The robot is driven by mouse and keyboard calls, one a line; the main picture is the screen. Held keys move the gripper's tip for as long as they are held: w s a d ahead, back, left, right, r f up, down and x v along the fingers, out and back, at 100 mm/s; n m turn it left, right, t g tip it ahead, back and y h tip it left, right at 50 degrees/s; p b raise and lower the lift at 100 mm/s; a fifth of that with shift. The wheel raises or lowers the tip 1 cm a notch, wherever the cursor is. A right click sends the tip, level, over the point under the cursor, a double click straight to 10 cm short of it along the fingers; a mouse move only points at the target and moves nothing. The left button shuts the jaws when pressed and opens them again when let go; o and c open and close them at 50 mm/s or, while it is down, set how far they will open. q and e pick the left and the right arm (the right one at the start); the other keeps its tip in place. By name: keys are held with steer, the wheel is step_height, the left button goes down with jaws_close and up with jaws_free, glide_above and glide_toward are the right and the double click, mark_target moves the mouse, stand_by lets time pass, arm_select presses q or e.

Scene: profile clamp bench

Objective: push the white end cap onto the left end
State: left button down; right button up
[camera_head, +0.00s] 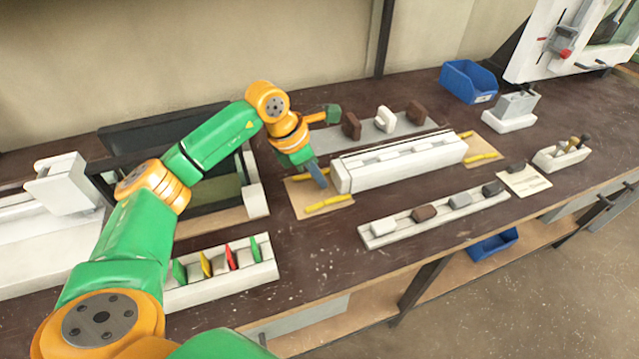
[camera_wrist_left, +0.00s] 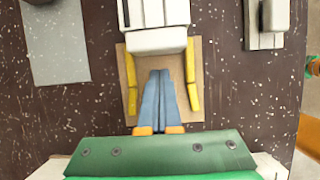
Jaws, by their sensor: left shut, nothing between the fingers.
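The long white profile (camera_head: 405,163) lies across the middle of the bench. A white block (camera_wrist_left: 158,42), apparently the white end cap, sits at its left end in the left wrist view, with a thin seam behind it. I cannot tell how fully it is seated. My left gripper (camera_head: 321,183) is shut and empty, pointing down just left of that end. In the left wrist view its blue fingers (camera_wrist_left: 160,76) are together, their tips close to the block's outer face; contact is unclear. My right gripper is not in view.
Yellow strips (camera_head: 328,204) flank the left end on a tan board. A grey mat (camera_head: 372,136) with brown and white pieces lies behind. A white rack (camera_head: 440,219) of small blocks stands in front. Left are a rack of coloured tabs (camera_head: 222,287) and a machine.

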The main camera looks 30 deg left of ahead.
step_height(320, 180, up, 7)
steer(key=p, duration=0.6)
steer(key=shift+p, duration=0.35)
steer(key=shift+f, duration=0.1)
